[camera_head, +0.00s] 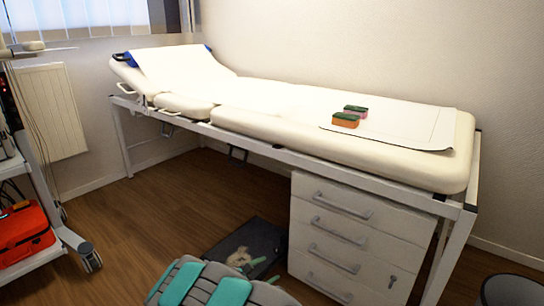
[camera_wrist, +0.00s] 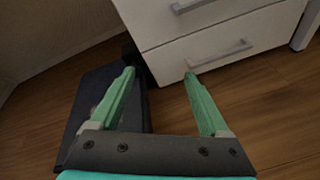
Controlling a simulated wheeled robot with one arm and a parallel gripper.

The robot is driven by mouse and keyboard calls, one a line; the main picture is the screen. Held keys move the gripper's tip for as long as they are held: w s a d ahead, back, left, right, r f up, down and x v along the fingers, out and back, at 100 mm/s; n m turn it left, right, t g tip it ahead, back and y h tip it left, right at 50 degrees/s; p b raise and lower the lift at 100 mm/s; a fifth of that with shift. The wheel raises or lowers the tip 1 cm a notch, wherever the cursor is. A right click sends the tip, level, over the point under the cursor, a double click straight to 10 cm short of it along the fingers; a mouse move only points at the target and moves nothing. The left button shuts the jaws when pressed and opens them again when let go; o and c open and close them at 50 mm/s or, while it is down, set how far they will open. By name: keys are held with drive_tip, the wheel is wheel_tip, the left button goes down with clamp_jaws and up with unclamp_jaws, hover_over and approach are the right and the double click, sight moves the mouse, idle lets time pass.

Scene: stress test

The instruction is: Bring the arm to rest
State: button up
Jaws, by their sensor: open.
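My gripper (camera_wrist: 158,74) shows in the wrist view with its two green fingers spread wide and nothing between them. It points down towards the floor in front of the white drawer cabinet (camera_wrist: 195,40). No object is held.
An examination bed (camera_head: 260,118) stands along the wall, with two sponges (camera_head: 346,119) on a white sheet. The drawer cabinet (camera_head: 345,240) and a dark flat box (camera_head: 250,238) are below. A cart (camera_head: 45,190) stands left, a dark round stool (camera_head: 512,290) right. Floor at left centre is clear.

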drive_tip(key=s+d+r+m+g+h+p, duration=0.15)
drive_tip(key=s+d+r+m+g, duration=0.3)
drive_tip(key=d+r, duration=0.5)
drive_tip(key=s+d+r+m+g+h+p, duration=0.1)
drive_tip(key=s+d+r+m+g+h, duration=0.2)
drive_tip(key=d+r+m, duration=0.5)
drive_tip(key=s+d+r+m+g+y, duration=0.25)
drive_tip(key=s+d+r, duration=0.25)
drive_tip(key=s+d, duration=0.4)
drive_tip(key=s+r+m+g+y+p, duration=0.1)
drive_tip(key=s+r+m+g+y, duration=0.15)
drive_tip(key=s, duration=0.55)
drive_tip(key=s+r+m+g+y+p, duration=0.1)
drive_tip(key=s+r+m+y+p, duration=0.15)
drive_tip(key=s, duration=0.65)
drive_tip(key=s+a+r+m+y+p, duration=0.1)
drive_tip(key=s+a+r+m+y, duration=0.1)
drive_tip(key=s+a+y, duration=0.4)
drive_tip(key=s+a+t, duration=0.1)
drive_tip(key=s+a, duration=0.2)
drive_tip(key=s, duration=0.3)
drive_tip(key=shift+s+a+m, duration=0.25)
drive_tip(key=shift+m, duration=0.15)
